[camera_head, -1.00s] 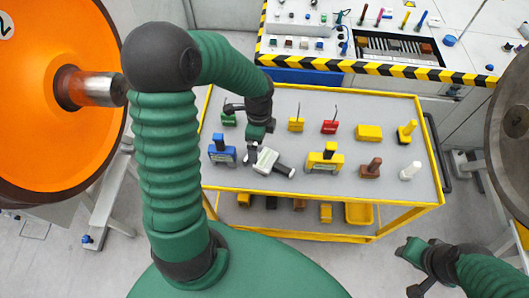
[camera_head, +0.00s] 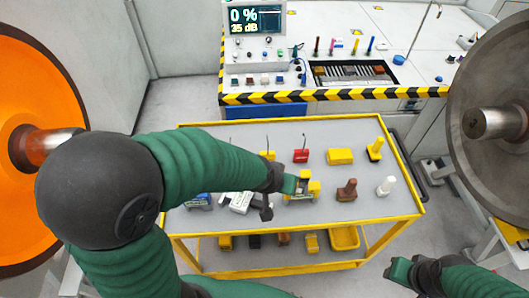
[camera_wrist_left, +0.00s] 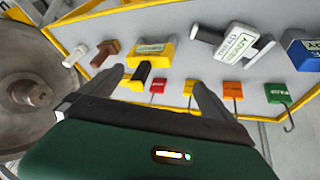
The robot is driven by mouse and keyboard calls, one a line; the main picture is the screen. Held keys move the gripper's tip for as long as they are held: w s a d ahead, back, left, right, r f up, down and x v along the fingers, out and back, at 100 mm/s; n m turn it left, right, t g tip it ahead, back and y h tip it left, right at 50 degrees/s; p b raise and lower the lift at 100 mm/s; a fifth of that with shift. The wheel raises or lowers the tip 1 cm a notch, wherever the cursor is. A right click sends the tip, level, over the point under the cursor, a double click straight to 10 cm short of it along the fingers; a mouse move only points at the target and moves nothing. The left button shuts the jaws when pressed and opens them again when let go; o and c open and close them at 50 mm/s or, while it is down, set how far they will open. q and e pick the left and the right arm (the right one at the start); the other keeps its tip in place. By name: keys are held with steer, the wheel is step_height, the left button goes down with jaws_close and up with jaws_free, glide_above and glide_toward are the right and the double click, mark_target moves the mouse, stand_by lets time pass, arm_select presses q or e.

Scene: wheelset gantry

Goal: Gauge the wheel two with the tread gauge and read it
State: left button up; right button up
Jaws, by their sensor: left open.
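The orange wheel (camera_head: 42,95) stands at the left edge of the head view with its axle stub. A white gauge-like tool with a dark handle (camera_head: 236,201) lies on the trolley; it also shows in the wrist view (camera_wrist_left: 228,42), its label seeming to read READY. A yellow tool with a dark grip (camera_head: 303,191) stands to its right, also in the wrist view (camera_wrist_left: 152,54). My left gripper (camera_head: 279,198) is open and empty, above the trolley near the yellow tool. My right gripper (camera_head: 398,274) is low at the right, its jaws unclear.
The yellow-edged trolley (camera_head: 392,210) also holds a blue tool (camera_head: 199,200), a brown one (camera_head: 347,190), a white one (camera_head: 386,186) and small coloured blocks. Behind is a striped-edge bench with a display (camera_head: 256,19). A grey wheel (camera_head: 480,85) stands at right.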

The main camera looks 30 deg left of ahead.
arm_select(q)
steer(key=w+d+r+n+t+y+b, duration=0.1)
steer(key=w+n+t, duration=0.15)
steer(key=w, duration=0.45)
steer(key=w+d+r+n+t+y+b, duration=0.1)
steer(key=w+n+t+y, duration=0.15)
steer(key=w, duration=0.45)
steer(key=n+g+y+b, duration=0.4)
steer(key=n+g+y, duration=0.3)
steer(key=n+g, duration=0.55)
glide_toward(242, 196)
steer(key=shift+h, duration=0.25)
steer(key=x, duration=0.9)
steer(key=shift+s+a+f, duration=0.15)
steer(key=shift+a+f, duration=0.05)
steer(key=shift+a, duration=0.1)
steer(key=shift+r, duration=0.15)
steer(key=c, duration=1.9)
